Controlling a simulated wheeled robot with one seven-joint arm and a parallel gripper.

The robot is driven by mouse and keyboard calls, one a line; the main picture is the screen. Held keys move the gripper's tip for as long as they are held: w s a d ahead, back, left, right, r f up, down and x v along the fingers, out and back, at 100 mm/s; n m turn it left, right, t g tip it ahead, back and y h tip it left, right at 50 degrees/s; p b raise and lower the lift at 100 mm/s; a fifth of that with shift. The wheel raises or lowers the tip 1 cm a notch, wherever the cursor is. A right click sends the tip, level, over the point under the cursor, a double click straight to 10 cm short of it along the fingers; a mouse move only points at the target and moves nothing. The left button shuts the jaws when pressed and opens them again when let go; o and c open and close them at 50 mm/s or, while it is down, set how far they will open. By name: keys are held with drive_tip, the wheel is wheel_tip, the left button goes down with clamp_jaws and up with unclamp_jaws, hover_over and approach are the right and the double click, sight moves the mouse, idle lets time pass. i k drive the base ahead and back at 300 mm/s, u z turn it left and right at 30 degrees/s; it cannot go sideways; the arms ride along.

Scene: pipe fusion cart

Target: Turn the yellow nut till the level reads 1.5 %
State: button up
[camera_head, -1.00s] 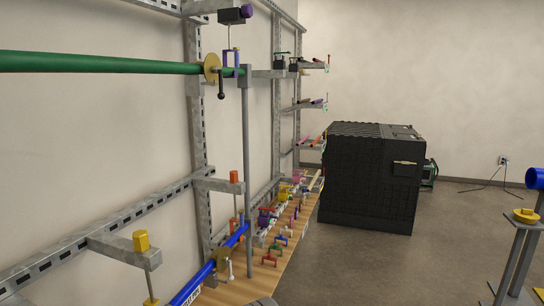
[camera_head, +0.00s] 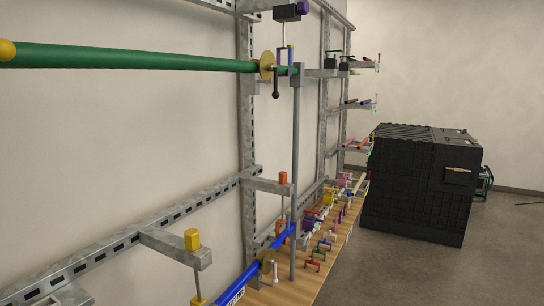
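A yellow nut (camera_head: 192,239) sits on top of a grey bracket arm (camera_head: 177,245) at the lower left, with a threaded rod running down below it. A blue pipe (camera_head: 262,268) slopes below and to the right of it, with white lettering at its lower end. A green pipe (camera_head: 150,60) crosses the upper left, with a yellow ball (camera_head: 7,50) at its left end. I cannot make out a level or any reading. My gripper is not in view.
An orange nut (camera_head: 283,178) stands on another bracket arm further back. A wooden bench (camera_head: 295,288) carries several small coloured clamps. A large black case (camera_head: 418,185) stands on the floor to the right. The floor at the lower right is clear.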

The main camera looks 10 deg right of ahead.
sight(192, 238)
drive_tip(key=z, duration=0.05)
drive_tip(key=k, duration=0.45)
drive_tip(key=u, duration=1.05)
drive_tip(key=i, duration=0.15)
drive_tip(key=z, duration=0.2)
